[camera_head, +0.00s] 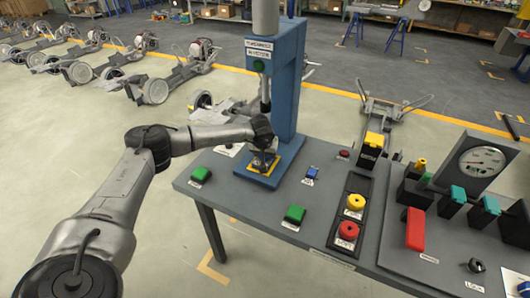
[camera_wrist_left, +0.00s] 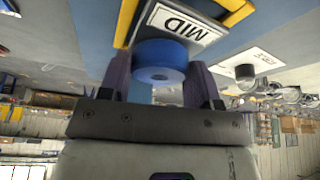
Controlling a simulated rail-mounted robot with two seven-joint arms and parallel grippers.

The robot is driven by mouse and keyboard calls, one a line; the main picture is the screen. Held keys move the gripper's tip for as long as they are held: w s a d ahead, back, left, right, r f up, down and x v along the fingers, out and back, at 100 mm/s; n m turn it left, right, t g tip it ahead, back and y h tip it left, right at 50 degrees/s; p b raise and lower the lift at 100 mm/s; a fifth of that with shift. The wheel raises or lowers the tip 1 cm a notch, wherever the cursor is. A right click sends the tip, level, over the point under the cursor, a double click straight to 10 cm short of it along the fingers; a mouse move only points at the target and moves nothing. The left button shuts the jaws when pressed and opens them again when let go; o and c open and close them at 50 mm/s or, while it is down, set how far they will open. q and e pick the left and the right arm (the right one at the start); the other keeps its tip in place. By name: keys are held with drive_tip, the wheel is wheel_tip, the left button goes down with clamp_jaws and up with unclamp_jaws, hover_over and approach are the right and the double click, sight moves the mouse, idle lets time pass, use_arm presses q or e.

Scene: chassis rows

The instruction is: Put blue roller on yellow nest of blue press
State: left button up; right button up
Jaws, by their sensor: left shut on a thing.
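The blue press (camera_head: 287,75) stands at the table's back edge in the head view, its ram hanging above its base. The yellow nest (camera_head: 255,170) lies on that base; its yellow edge and white "MID" label also show in the left wrist view (camera_wrist_left: 241,12). My left gripper (camera_head: 264,150) reaches in from the left, over the nest and under the ram. In the left wrist view its two fingers (camera_wrist_left: 161,78) are shut on the blue roller (camera_wrist_left: 158,55). The roller is at the nest beside the label; whether it touches the nest I cannot tell. My right gripper is in neither view.
Green buttons (camera_head: 295,214) sit on the table's front and left. A blue switch (camera_head: 312,172) is right of the press base. A black panel with a yellow knob (camera_head: 355,202) and red knob (camera_head: 348,230) stands further right, near a gauge (camera_head: 482,162).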

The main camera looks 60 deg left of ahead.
use_arm(q)
drive_tip(key=shift+f, duration=0.2)
idle(0.5)
drive_tip(key=shift+f+b, duration=0.4)
drive_tip(key=shift+f, duration=0.2)
drive_tip(key=o, duration=1.1)
drive_tip(key=shift+r, duration=0.1)
drive_tip(key=shift+p+v, duration=1.65)
drive_tip(key=shift+v, duration=5.25)
